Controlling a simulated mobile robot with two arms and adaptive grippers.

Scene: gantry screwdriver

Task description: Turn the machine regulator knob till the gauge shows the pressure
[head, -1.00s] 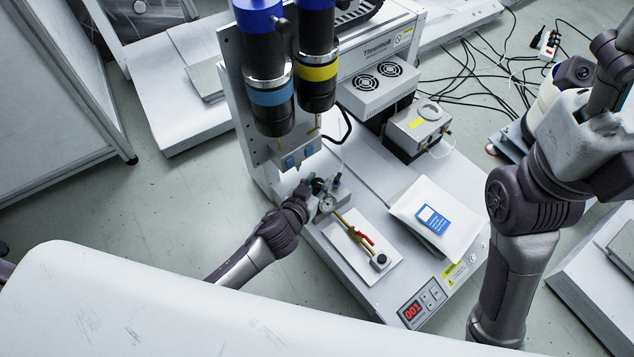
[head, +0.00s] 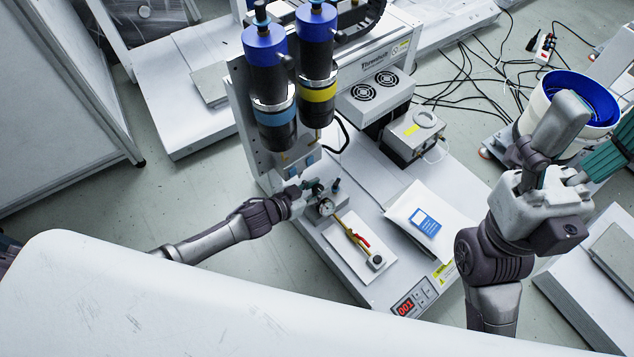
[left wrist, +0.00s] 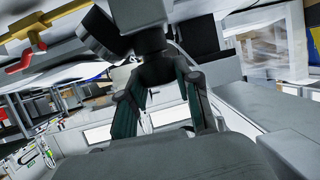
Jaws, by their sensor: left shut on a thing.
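The machine (head: 345,222) stands in the middle of the head view. My left gripper (head: 309,189) is at the regulator, just left of and above the gauge. In the left wrist view its dark green fingers (left wrist: 165,80) close on a black part, which I take for the regulator knob (left wrist: 160,68). The fingers partly hide the knob. My right gripper (head: 590,125) is at the right, fingers spread, apart from the machine.
A brass pipe with a red lever (head: 358,238) runs beside the gauge. A white packet with a blue label (head: 426,222) lies on the machine base. Two screwdriver cylinders (head: 318,75) hang above. A blue-and-white bucket (head: 583,95) stands behind my right gripper. Cables cover the floor beyond.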

